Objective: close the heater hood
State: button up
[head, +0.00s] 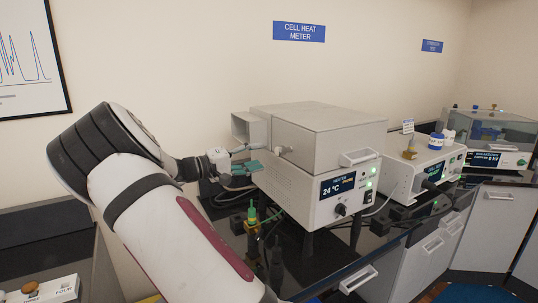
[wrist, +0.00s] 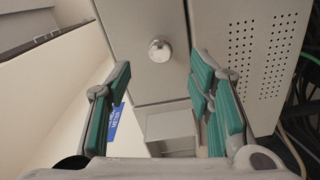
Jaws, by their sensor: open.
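The heater (head: 310,193) is a white box with a "24 °C" display, a dial and green lights. Its grey hood (head: 325,125) appears to lie down along the top of the body, with a handle (head: 358,157) at the front. In the wrist view a round metal knob (wrist: 160,50) stands on the hood's side (wrist: 145,20), beside the seam with the body's perforated panel (wrist: 255,65). My gripper (head: 243,170) is at the heater's left side. In the wrist view my gripper (wrist: 162,70) is open and empty, its teal fingers spread either side of the knob.
A small open grey box (head: 248,128) is at the hood's left rear. A green-tipped tool stand (head: 252,217) and cables are below my gripper. A second white instrument (head: 425,165) and a clear-covered unit (head: 490,135) stand to the right.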

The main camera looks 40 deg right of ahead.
jog(key=shift+v, duration=1.5)
